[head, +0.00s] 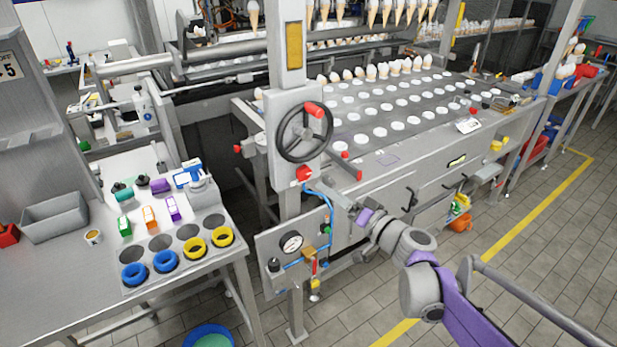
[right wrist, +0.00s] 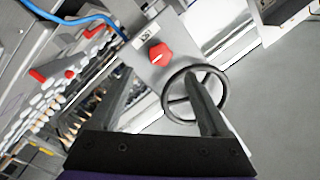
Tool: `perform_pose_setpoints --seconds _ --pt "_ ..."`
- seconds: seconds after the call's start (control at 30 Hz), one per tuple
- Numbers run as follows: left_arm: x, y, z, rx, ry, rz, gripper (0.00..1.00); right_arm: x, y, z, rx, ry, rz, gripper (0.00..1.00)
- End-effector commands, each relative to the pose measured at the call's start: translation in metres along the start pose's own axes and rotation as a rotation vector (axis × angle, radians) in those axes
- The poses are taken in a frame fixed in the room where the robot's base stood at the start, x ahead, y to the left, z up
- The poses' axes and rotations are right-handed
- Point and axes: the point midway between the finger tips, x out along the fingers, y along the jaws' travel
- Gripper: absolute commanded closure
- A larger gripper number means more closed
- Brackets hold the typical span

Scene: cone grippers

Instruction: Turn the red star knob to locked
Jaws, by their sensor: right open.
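The red star knob (head: 304,173) sits on the grey panel under the black handwheel (head: 304,132). In the right wrist view the knob (right wrist: 160,55) is beyond my fingertips, near the top middle, with a small label beside it. I cannot read which position it points to. My right gripper (head: 342,202) is a little below and right of the knob in the head view. In the right wrist view its two fingers (right wrist: 160,88) stand wide apart with nothing between them, and the right finger overlaps the handwheel in the picture. My left gripper is not in view.
The handwheel has a red grip. A blue hose (head: 326,196) runs below the knob to a pressure gauge (head: 291,243). Red handles (head: 350,168) project from the machine table at right. A workbench (head: 60,290) with coloured rings stands at left. The tiled floor (head: 520,260) is open at lower right.

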Motion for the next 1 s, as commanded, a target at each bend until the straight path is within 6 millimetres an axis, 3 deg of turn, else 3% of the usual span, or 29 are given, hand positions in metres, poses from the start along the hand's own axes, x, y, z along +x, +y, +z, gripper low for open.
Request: perform_pose_setpoints --seconds 0.3,0.5,0.87,0.9,1.0 --pt "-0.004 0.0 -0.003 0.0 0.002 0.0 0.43 0.062 -0.002 0.001 0.001 -0.003 -0.003 0.19" --pt "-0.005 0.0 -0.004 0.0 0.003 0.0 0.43 0.085 -0.002 0.001 0.001 -0.003 -0.002 0.19" --pt "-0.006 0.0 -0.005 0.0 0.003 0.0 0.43 0.092 -0.001 0.001 0.0 -0.002 0.0 0.19" --pt "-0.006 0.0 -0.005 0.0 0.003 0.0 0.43 0.092 -0.001 0.001 0.001 -0.002 0.0 0.21" --pt "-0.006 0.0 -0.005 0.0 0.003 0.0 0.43 0.092 -0.001 0.001 0.0 -0.002 0.0 0.39"
